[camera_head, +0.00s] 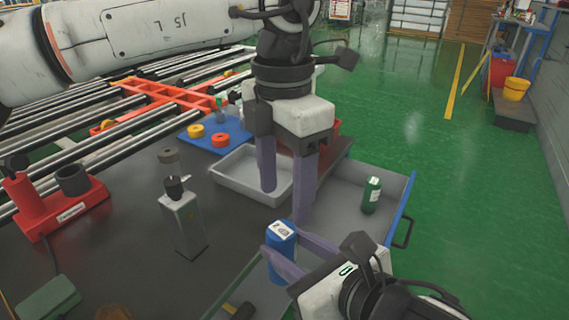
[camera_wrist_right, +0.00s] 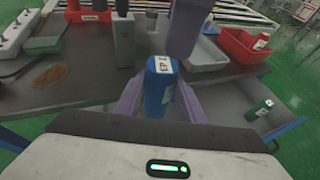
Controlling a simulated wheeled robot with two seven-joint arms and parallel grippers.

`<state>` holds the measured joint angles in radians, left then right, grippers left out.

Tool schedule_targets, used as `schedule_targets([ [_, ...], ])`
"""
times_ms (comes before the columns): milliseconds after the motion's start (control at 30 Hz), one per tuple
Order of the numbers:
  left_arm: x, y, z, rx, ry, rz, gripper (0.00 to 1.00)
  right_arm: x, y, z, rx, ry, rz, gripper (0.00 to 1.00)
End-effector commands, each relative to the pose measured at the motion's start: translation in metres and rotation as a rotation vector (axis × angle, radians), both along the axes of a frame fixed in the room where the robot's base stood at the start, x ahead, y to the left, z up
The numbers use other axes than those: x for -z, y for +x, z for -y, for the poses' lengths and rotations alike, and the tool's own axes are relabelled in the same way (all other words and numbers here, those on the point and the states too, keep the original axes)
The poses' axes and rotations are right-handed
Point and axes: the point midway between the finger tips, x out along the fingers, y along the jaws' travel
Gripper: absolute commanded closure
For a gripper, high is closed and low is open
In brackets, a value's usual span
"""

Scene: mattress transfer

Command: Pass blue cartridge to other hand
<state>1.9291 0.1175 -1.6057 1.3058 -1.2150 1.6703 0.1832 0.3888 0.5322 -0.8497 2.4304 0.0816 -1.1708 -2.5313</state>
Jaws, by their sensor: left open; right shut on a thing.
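The blue cartridge (camera_head: 281,246) with a white label on top stands between the purple fingers of my right gripper (camera_head: 288,252), which is shut on it. In the right wrist view the blue cartridge (camera_wrist_right: 160,84) sits upright between both fingers of my right gripper (camera_wrist_right: 158,100). My left gripper (camera_head: 286,205) is open and empty, fingers pointing down, above and just behind the cartridge in the head view. One left finger (camera_wrist_right: 186,30) shows close behind the cartridge in the right wrist view. Whether it touches the cartridge I cannot tell.
A grey tray (camera_head: 228,181) stands behind my left gripper. A green bottle (camera_head: 371,195) is in the open grey drawer (camera_head: 405,200) at right. A grey post block (camera_head: 183,225) and a red holder (camera_head: 60,215) stand on the dark table (camera_head: 130,245) at left.

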Motion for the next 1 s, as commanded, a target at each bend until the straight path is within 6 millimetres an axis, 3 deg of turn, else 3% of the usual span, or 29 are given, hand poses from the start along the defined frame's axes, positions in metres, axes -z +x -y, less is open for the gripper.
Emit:
schedule_targets([
  [200,0.042,-0.001,0.0,-0.001,0.0,-0.002,0.42,-0.001,0.0,0.0,0.0,0.002,0.003,0.91],
  [400,0.066,-0.001,0.0,-0.001,-0.002,-0.001,0.42,-0.001,0.0,0.0,0.0,0.002,0.003,0.91],
  [800,0.074,-0.001,0.001,-0.001,-0.002,0.0,0.42,-0.001,0.0,0.0,0.0,0.002,0.003,0.91],
  [833,0.074,-0.001,0.0,-0.001,-0.002,0.0,0.43,-0.001,0.0,0.0,0.0,0.002,0.003,0.91],
  [1000,0.074,-0.001,0.0,-0.001,-0.002,0.0,0.72,-0.001,0.0,0.0,0.0,0.002,0.003,0.91],
])
